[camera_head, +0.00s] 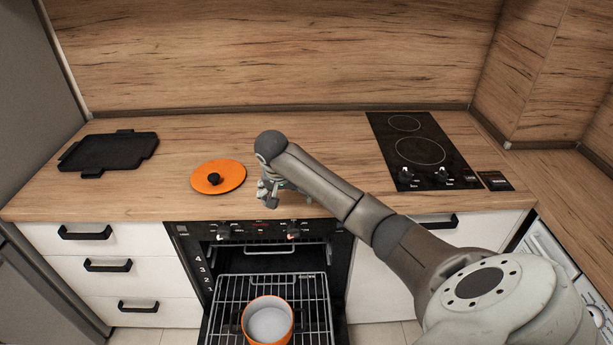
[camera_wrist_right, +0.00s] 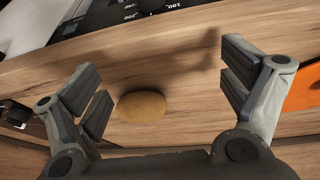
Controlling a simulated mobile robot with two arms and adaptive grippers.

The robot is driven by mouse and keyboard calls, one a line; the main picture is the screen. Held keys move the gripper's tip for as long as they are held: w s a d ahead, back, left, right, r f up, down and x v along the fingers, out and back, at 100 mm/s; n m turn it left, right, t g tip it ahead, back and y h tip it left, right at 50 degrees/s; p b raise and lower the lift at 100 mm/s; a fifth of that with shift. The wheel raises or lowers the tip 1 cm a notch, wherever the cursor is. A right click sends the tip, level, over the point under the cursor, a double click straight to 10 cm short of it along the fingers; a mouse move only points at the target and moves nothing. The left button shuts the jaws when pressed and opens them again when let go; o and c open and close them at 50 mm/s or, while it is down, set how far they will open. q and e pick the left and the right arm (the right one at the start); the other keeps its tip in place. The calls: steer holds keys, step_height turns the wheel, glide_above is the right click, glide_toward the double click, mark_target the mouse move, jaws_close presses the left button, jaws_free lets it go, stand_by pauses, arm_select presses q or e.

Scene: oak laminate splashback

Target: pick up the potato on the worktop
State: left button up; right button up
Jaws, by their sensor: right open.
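The potato is a tan oval on the wooden worktop in the right wrist view (camera_wrist_right: 141,106). It lies between the two spread fingers of my right gripper (camera_wrist_right: 165,90), nearer the left finger, with no visible contact. In the head view my right gripper (camera_head: 270,193) is over the worktop, just right of the orange lid. I cannot make out the potato in the head view; my right arm and gripper cover that part of the worktop. My right gripper is open and empty. My left gripper is in neither view.
An orange lid (camera_head: 218,177) with a black knob lies left of my right gripper. A black tray (camera_head: 108,151) lies farther left. A black hob (camera_head: 423,150) is at the right. Below, the oven is open, with an orange-rimmed pot (camera_head: 267,321) on its pulled-out rack (camera_head: 231,291).

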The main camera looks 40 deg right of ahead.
steer(key=w+d+r+m, duration=0.2)
steer(key=d+r+m, duration=0.2)
steer(key=d+r, duration=0.4)
steer(key=p+x, duration=0.1)
steer(key=x, duration=0.3)
steer(key=shift+w+d+f, duration=0.1)
steer(key=shift+f, duration=0.25)
steer(key=shift+p+x, duration=0.75)
steer(key=shift+x, duration=1.75)
steer(key=c, duration=1.1)
